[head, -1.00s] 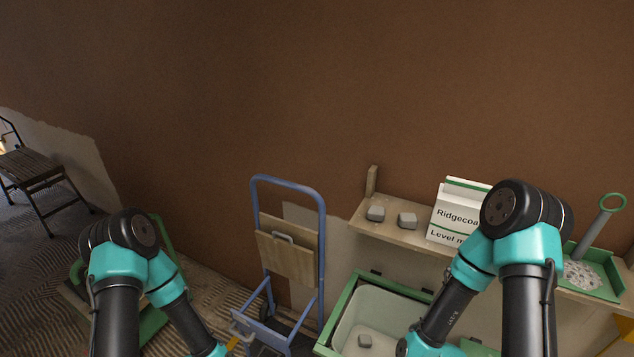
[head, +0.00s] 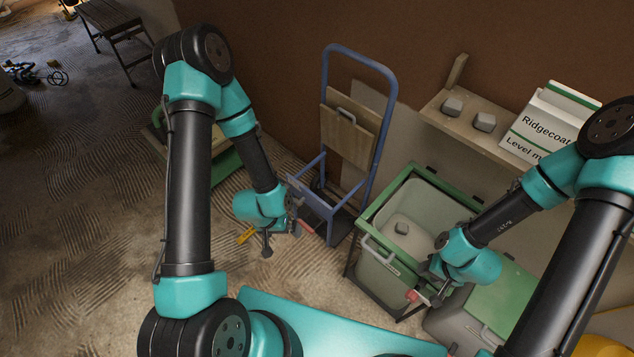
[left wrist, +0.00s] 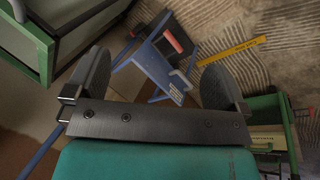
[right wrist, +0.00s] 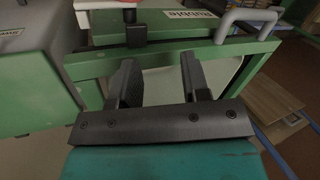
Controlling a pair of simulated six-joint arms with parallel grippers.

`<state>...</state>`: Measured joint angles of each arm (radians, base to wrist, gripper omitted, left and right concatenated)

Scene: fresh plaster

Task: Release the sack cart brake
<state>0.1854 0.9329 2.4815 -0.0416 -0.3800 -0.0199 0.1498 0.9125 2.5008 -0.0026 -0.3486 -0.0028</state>
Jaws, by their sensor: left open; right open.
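The blue sack cart (head: 376,145) stands upright against the wall in the head view, with a wooden board on its back. Its lower blue frame (left wrist: 147,62) shows between my left fingers in the left wrist view. A red bar (left wrist: 172,41) lies at that frame; it also shows in the head view (head: 306,227). Whether it is the brake, I cannot tell. My left gripper (head: 283,240) is open and empty, in front of the cart's base. My right gripper (right wrist: 160,75) is open and empty, over the front of the green-framed bin.
The green-framed bin (head: 386,193) stands right of the cart, with a grey lump inside and a "Rubble" label (right wrist: 190,23). A shelf (head: 455,125) above holds grey blocks and a Ridgecoat box (head: 545,125). A yellow strip (left wrist: 232,52) lies on the ridged floor, which is open at left.

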